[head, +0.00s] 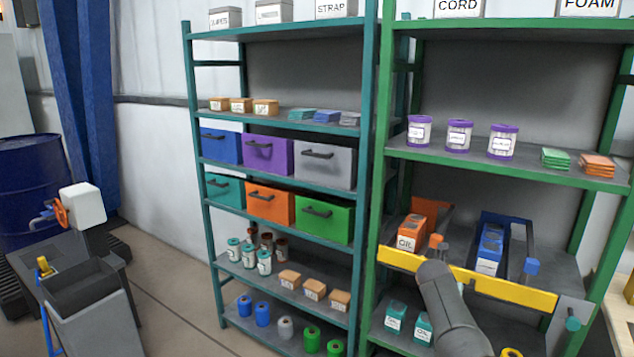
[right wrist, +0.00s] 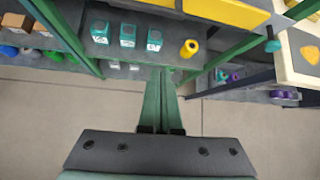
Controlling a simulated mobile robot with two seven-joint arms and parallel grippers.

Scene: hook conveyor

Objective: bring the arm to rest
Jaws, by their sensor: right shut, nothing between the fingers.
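My right arm (head: 446,312) rises from the bottom edge of the head view, in front of the lower part of the green rack (head: 378,190). My right gripper (right wrist: 160,74) shows in the right wrist view. Its two long green fingers lie together, shut and empty. They point toward a low shelf with teal boxes (right wrist: 127,35) and a yellow roll (right wrist: 188,48), and appear apart from them. In the head view I cannot make out the gripper's fingers. My left gripper is in neither view.
A yellow bar (head: 465,280) runs across the green rack, close to my arm, with an orange bin (head: 412,228) and a blue bin (head: 490,245) behind it. A teal rack (head: 196,150) stands left. A wooden table (right wrist: 295,60) stands right. Floor (right wrist: 60,100) below the gripper is clear.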

